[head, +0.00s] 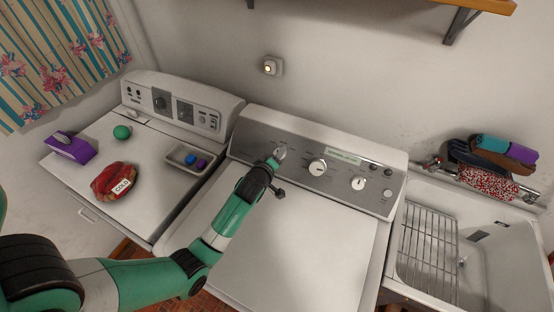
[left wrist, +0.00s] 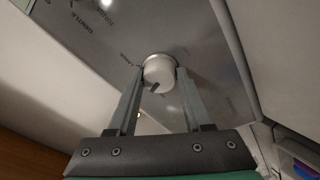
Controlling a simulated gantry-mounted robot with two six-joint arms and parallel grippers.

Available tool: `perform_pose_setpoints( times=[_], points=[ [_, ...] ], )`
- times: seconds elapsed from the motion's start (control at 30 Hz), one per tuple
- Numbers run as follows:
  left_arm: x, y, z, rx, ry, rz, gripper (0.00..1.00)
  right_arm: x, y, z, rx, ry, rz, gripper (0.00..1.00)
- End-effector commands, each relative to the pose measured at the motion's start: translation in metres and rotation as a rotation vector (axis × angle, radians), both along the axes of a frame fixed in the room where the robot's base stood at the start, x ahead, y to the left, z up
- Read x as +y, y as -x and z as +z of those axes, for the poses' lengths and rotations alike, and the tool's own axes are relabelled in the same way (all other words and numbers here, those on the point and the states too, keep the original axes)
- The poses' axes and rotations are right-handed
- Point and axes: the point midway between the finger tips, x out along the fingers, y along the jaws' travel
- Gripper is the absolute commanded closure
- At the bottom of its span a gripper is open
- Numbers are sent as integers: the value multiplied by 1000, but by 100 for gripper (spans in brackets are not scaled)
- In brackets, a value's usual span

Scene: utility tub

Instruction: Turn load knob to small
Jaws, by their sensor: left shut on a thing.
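My left gripper (head: 278,156) reaches the left end of the washer's control panel (head: 300,157). In the left wrist view my left gripper (left wrist: 158,78) is shut on a round pale knob (left wrist: 158,68), one finger on each side. A dark pointer mark on the knob's face points down and slightly left in that view. In the head view the gripper largely hides this knob. Two other white knobs, a middle one (head: 318,167) and a right one (head: 358,183), sit further along the panel. My right gripper is not in view.
The washer's white lid (head: 290,240) is clear apart from my arm above it. A dryer (head: 95,160) at left bears a red bundle (head: 116,181), a purple box (head: 72,148), a green ball (head: 122,132) and a small tray (head: 172,158). A utility tub (head: 490,220) stands at right.

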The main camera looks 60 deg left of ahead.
Motion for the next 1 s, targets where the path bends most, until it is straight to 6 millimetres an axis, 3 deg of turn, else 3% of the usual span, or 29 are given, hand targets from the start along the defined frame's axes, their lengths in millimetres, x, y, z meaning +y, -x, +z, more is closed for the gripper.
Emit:
perform_pose_setpoints(
  times=[0.5,1.0],
  points=[
    [-1,-1,0,-201,257,189,100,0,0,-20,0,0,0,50],
    [-1,-1,1,-244,315,231,100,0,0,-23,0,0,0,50]
  ],
)
